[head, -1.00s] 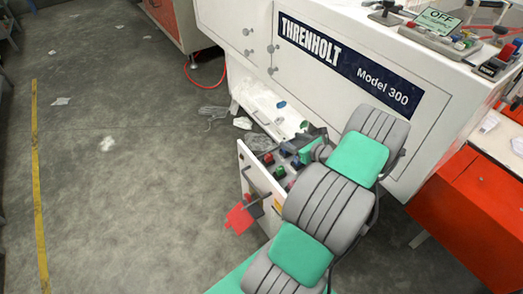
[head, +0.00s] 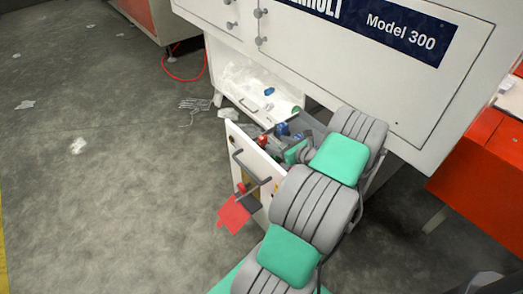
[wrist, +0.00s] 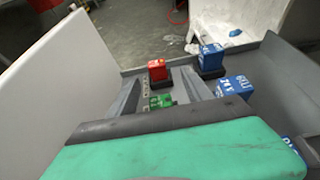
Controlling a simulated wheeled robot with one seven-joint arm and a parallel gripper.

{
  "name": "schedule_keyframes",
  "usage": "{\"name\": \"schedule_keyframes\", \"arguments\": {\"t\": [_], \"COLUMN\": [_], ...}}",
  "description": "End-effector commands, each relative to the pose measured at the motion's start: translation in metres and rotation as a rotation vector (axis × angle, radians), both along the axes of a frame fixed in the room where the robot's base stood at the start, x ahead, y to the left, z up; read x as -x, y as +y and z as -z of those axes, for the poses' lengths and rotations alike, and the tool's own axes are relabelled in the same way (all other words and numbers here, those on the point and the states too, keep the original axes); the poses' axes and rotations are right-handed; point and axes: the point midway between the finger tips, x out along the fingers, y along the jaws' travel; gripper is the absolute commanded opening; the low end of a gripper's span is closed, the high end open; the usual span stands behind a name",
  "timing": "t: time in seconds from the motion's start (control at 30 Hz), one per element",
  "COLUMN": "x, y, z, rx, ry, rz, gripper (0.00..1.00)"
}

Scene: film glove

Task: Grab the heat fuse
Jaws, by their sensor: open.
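An open white drawer (head: 236,143) under the machine holds several small coloured blocks. In the wrist view a red block (wrist: 157,70), a green block (wrist: 161,101), a blue block (wrist: 211,57) and another blue block (wrist: 235,87) stand inside; a further blue one is partly cut off at lower right. Their labels are too small to read, so I cannot tell which is the heat fuse. My gripper (wrist: 163,85) is open inside the drawer, its grey fingers on either side of the green block. Nothing appears held. In the head view my arm hides part of the drawer.
Drawer walls (wrist: 52,72) rise close on both sides of my gripper. A red tag (head: 235,213) hangs at the drawer front. The white machine (head: 380,85) overhangs the drawer. A white open compartment (head: 240,85) lies behind it. The floor at left is mostly clear.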

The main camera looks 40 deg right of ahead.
Motion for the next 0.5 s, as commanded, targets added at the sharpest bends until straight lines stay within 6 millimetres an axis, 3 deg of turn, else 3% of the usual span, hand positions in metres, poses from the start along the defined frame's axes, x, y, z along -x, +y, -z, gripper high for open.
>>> {"name": "schedule_keyframes", "arguments": {"t": [0.4,0.5], "x": [-0.062,-0.069], "y": [0.001,0.0], "z": [0.027,0.028], "rx": [0.002,0.001], "ry": [0.0,0.0], "rz": [-0.005,-0.004], "gripper": [0.58,0.58]}}
